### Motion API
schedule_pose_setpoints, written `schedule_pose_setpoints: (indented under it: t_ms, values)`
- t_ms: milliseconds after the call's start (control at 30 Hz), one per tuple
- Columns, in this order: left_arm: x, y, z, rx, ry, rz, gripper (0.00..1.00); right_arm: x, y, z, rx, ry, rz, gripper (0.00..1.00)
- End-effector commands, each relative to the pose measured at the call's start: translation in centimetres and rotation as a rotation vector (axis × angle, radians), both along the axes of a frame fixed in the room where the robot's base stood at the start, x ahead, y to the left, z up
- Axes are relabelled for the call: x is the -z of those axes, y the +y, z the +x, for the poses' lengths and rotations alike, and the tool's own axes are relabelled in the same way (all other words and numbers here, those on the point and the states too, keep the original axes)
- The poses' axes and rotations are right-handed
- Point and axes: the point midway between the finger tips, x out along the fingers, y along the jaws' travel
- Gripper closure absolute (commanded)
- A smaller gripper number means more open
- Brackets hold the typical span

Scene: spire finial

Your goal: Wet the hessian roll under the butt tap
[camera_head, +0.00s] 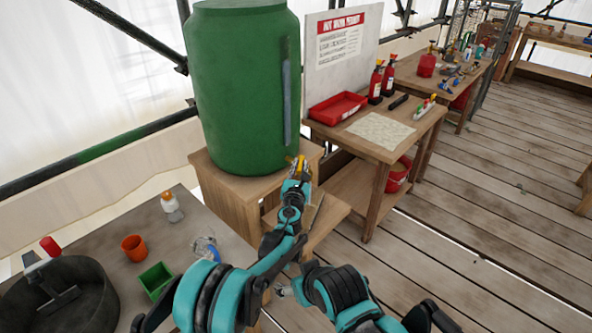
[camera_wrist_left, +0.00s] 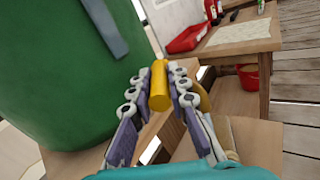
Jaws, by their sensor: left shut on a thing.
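The green water butt (camera_head: 243,90) stands on a wooden stand (camera_head: 232,190). A brass-yellow tap part (camera_wrist_left: 159,85) is between the fingers of my left gripper (camera_wrist_left: 158,95), which is shut on it. In the head view my left gripper (camera_head: 296,180) is at the butt's lower right side, by the tap (camera_head: 301,162). My right arm is low in the middle of the head view; its gripper (camera_head: 283,290) is partly hidden, and its finger state is unclear. A tan edge (camera_wrist_left: 230,154) shows below the left fingers; I cannot tell whether it is the hessian roll.
A wooden table (camera_head: 413,132) with a red tray (camera_head: 338,107), fire extinguishers (camera_head: 381,80) and a pale cloth (camera_head: 380,131) stands to the right. A red bucket (camera_head: 397,174) is beneath it.

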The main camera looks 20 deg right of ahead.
Motion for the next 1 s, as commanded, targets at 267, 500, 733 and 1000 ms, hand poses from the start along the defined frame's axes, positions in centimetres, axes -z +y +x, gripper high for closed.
schedule_pose_setpoints:
  t_ms: [267, 500, 733, 1000]
  values:
    - [0.0, 0.0, 0.0, -0.007, 0.0, 0.0, 1.0, 0.0, 0.0, 0.0, 0.0, 0.0, 0.0, 0.28]
    - [0.0, 0.0, 0.0, -0.007, 0.0, 0.0, 0.62, 0.0, 0.0, 0.0, 0.0, 0.0, 0.0, 0.28]
    - [0.0, 0.0, 0.0, -0.006, 0.0, 0.0, 0.62, 0.0, 0.0, 0.0, 0.0, 0.0, 0.0, 0.28]
    - [-2.6, 0.0, 0.0, -0.006, 0.0, 0.0, 0.62, 0.0, 0.0, 0.0, 0.0, 0.0, 0.0, 0.28]
